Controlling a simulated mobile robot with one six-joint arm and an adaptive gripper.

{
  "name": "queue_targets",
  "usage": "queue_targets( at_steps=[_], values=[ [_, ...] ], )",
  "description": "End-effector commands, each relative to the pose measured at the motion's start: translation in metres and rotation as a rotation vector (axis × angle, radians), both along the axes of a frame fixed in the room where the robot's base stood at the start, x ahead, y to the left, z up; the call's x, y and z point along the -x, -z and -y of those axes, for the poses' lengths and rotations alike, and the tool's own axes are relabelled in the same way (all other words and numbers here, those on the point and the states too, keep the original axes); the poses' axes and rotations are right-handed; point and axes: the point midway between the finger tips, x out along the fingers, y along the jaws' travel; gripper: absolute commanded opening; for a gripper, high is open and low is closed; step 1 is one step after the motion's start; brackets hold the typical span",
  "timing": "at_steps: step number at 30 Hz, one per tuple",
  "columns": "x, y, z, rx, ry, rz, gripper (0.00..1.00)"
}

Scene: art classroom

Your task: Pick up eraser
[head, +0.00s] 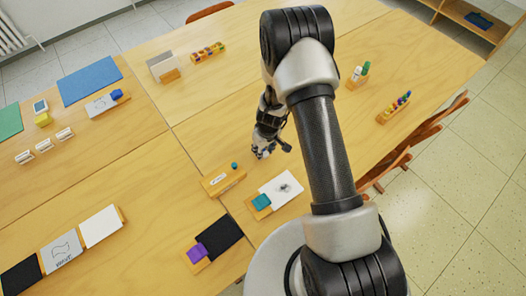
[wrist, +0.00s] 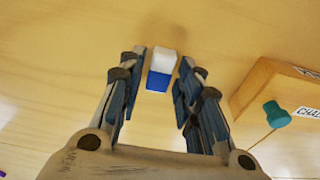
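The eraser (wrist: 161,70), a small block with a white half and a blue half, lies on the wooden tabletop in the wrist view. My gripper (wrist: 162,62) is open, with one finger to the left of the eraser and one to the right. Gaps show between the eraser and both fingers; whether the fingertips are at its height I cannot tell. In the head view my gripper (head: 262,152) is low over the middle table, and the eraser is not visible there.
A tray with white paper (head: 281,190) and a teal block (head: 261,201) lies nearby. A chair (head: 395,160) stands at the table's right edge.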

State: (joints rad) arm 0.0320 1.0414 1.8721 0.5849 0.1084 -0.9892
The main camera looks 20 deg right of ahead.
Motion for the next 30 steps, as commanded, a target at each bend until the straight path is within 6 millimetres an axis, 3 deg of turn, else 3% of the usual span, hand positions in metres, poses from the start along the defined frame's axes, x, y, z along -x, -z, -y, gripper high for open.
queue_targets(
  at_steps=[11, 20, 25, 30],
  values=[
    [0.0, 0.0, 0.0, 0.0, 0.0, 0.0, 0.04],
    [0.0, -0.003, 0.0, 0.0, 0.0, 0.0, 0.03],
    [-0.001, -0.018, 0.0, 0.0, -0.001, 0.002, 0.03],
    [-0.001, -0.053, 0.0, 0.0, -0.001, 0.003, 0.03]
  ],
)
